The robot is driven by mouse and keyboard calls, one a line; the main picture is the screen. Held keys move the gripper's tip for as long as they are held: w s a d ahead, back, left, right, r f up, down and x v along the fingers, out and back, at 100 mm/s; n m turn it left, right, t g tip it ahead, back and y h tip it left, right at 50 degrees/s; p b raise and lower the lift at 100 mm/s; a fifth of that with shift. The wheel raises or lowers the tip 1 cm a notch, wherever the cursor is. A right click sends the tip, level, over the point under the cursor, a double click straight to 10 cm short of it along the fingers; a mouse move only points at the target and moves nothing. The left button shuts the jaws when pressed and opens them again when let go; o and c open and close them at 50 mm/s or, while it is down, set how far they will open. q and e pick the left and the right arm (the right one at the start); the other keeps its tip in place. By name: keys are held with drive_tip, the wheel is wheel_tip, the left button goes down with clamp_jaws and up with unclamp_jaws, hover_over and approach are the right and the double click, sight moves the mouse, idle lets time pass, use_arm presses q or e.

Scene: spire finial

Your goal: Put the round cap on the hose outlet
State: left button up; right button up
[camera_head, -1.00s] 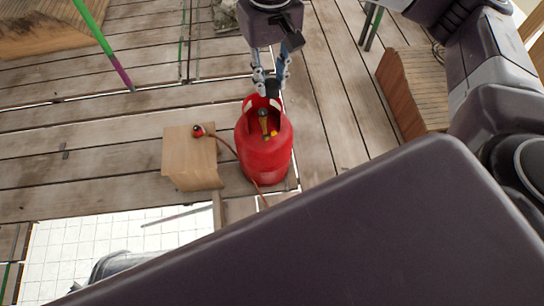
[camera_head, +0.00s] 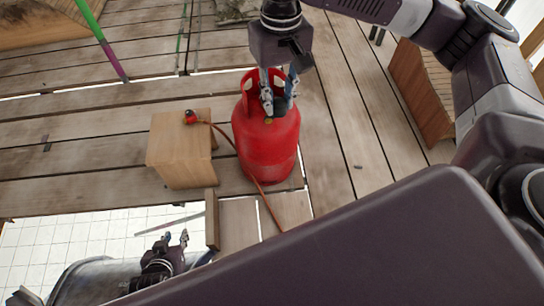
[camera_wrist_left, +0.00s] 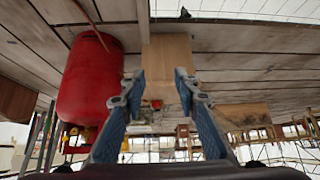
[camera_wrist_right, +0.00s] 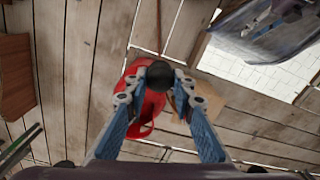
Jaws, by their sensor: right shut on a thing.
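My right gripper (camera_head: 279,94) is shut on a round black cap (camera_wrist_right: 159,75), which also shows dark between its fingers in the head view (camera_head: 281,103). It holds the cap at the collar of the upright red gas cylinder (camera_head: 266,150). A bit of brass valve (camera_head: 268,121) shows just below the fingers. The hose outlet itself is hidden, and I cannot tell whether the cap touches it. My left gripper (camera_head: 174,240) is open and empty at the lower left. In the left wrist view its fingers (camera_wrist_left: 160,92) stand apart.
An orange hose (camera_head: 262,195) runs past the cylinder to a red and black fitting (camera_head: 190,117) on a wooden block (camera_head: 180,155). Wooden planks (camera_head: 80,150) make the deck. Its edge and a white tiled area (camera_head: 60,235) lie at lower left. A wooden box (camera_head: 420,85) stands right.

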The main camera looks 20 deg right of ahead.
use_arm(q)
drive_tip(key=w+d+r+t+b, duration=0.1)
drive_tip(key=w+r+t+b, duration=0.2)
drive_tip(key=r+b, duration=0.6)
drive_tip(key=shift+w+r+t+h+b, duration=0.2)
drive_tip(key=shift+w+t+h+b, duration=0.3)
drive_tip(key=shift+b, duration=3)
drive_tip(key=shift+s, duration=0.15)
